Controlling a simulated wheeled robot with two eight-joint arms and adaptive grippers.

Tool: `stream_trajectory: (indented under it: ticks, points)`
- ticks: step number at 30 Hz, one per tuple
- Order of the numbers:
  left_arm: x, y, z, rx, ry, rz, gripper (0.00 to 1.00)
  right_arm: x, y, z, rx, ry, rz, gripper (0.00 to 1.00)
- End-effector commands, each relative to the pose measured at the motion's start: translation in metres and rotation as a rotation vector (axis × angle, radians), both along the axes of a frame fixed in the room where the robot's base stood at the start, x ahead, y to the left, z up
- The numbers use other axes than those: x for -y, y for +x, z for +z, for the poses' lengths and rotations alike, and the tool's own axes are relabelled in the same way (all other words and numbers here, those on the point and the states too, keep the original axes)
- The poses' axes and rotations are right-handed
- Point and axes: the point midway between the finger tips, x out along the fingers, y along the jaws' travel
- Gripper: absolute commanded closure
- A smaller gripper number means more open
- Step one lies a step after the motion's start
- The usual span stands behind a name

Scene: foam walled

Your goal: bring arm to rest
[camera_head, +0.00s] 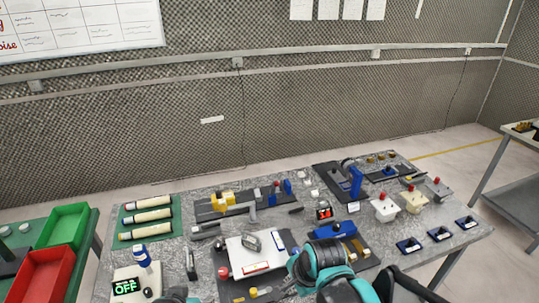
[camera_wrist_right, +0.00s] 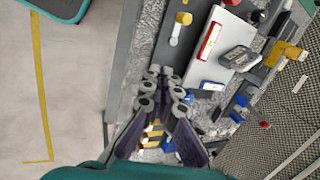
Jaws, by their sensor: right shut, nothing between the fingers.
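My right arm (camera_head: 330,268), teal and black, reaches over the front of the grey speckled table (camera_head: 460,238) in the head view. Its gripper fingers cannot be made out clearly there. In the right wrist view my right gripper (camera_wrist_right: 167,84) points over the table's edge, with its fingers together and nothing between them. A small dark and teal part of my left arm (camera_head: 176,293) shows at the bottom edge of the head view. The left gripper's fingers are not seen.
A white board (camera_head: 240,266) with small parts lies left of my right arm. A blue block (camera_head: 336,230) sits behind it. Green (camera_head: 64,224) and red (camera_head: 26,276) bins are at the left.

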Motion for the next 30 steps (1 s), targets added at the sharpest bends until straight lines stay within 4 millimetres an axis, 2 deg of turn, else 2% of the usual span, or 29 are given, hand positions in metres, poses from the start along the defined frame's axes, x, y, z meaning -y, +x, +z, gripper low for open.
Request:
stream_trajectory:
  ticks: [1,6,12,18,30]
  points:
    - [0.0,0.0,-0.01,0.0,0.0,0.0,0.51,0.018,-0.008,-0.003,0.056,-0.051,0.094,1.0]
    - [0.0,0.0,-0.026,0.0,0.0,0.0,0.51,0.07,-0.03,-0.003,0.239,-0.286,0.477,1.0]
    - [0.0,0.0,-0.039,0.0,0.0,0.0,0.51,0.111,-0.053,-0.009,0.35,-0.553,0.822,1.0]
    - [0.0,0.0,-0.042,0.0,0.0,0.0,0.51,0.125,-0.062,-0.012,0.377,-0.674,0.967,1.0]
    - [0.0,0.0,-0.042,0.0,0.0,0.0,0.51,0.125,-0.062,-0.012,0.378,-0.676,0.97,1.0]
